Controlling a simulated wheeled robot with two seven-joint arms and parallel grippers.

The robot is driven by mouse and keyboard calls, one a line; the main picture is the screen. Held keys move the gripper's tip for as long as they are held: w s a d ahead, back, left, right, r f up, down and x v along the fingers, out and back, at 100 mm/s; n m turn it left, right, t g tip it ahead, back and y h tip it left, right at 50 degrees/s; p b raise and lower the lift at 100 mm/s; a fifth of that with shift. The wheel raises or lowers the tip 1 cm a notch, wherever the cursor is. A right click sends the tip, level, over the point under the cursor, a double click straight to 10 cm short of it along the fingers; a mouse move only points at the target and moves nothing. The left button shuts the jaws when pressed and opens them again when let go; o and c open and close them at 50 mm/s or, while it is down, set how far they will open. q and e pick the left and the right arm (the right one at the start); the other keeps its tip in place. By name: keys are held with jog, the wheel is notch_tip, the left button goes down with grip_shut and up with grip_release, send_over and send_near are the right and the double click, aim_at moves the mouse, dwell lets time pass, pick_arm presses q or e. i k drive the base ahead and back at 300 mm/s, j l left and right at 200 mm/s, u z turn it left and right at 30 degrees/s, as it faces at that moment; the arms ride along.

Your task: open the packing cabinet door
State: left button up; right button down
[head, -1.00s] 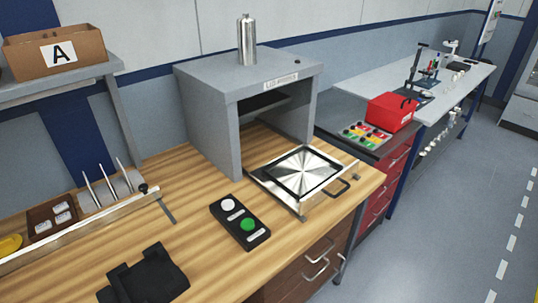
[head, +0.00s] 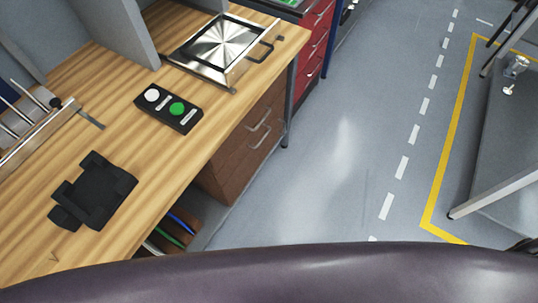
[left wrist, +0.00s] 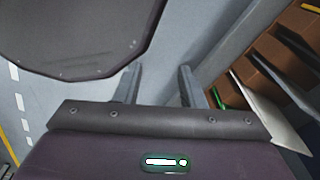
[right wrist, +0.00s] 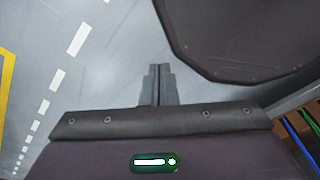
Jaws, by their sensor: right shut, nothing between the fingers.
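I see no packing cabinet door that I can identify in any view. My left gripper (left wrist: 160,85) shows in the left wrist view with its two fingers apart and nothing between them, above the grey floor. My right gripper (right wrist: 160,85) shows in the right wrist view with its fingers together and empty, also above the floor. Neither gripper shows in the head view.
The wooden bench (head: 105,130) at left carries a metal tray (head: 215,45), a button box (head: 168,107) and a black holder (head: 95,190). Brown drawers (head: 245,135) sit below. Open grey floor (head: 320,165) lies right, with a yellow line (head: 455,130).

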aim_at(235, 183)
jog(key=i+l+u, duration=0.15)
jog(key=l, duration=0.2)
jog(key=i+l+u, duration=0.1)
jog(key=l, duration=0.3)
jog(key=i+l+u, duration=0.15)
jog(key=l, duration=0.2)
jog(key=l+u, duration=0.15)
jog(key=l, duration=0.25)
jog(key=i, duration=0.05)
